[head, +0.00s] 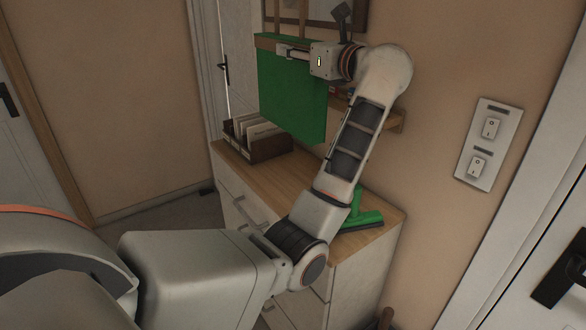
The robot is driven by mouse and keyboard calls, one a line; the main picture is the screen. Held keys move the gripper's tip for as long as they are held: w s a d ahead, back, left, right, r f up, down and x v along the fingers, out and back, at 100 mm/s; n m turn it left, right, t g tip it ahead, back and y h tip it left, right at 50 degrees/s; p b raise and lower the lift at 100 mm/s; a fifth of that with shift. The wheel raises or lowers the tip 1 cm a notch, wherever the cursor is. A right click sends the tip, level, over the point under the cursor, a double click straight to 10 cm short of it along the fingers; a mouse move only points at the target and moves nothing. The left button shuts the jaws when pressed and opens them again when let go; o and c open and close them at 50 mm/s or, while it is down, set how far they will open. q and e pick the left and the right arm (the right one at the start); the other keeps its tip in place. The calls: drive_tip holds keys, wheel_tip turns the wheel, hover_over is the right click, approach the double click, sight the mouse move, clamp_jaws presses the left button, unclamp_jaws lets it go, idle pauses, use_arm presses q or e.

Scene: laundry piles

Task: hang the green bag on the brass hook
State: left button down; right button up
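The green bag (292,98) hangs upright in the air in front of the wall, above the cabinet. It has a brown top band, and two tan straps (303,14) run up past the top of the picture. My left gripper (285,49) reaches it from the right, with its fingers at the top band; it appears shut on the bag there. The fingertips are partly hard to make out. The brass hook is not visible in this view. My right gripper is not in view.
A cabinet (380,206) with a wooden top stands below the bag. It bears a dark file box (262,146) and a green-handled tool (362,219). A wooden wall ledge (397,119) is partly behind my arm. A switch plate (488,144) and doors are at the sides.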

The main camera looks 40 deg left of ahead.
sight(296, 127)
use_arm(q)
wheel_tip(296, 127, down, 14)
drive_tip(key=shift+f, duration=0.15)
drive_tip(key=shift+w+f, duration=0.1)
drive_tip(key=shift+f, duration=2.2)
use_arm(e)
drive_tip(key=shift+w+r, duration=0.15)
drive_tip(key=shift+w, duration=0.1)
use_arm(q)
drive_tip(key=shift+f, duration=0.15)
drive_tip(key=c, duration=1.8)
unclamp_jaws()
drive_tip(key=shift+f, duration=0.15)
drive_tip(key=o, duration=0.4)
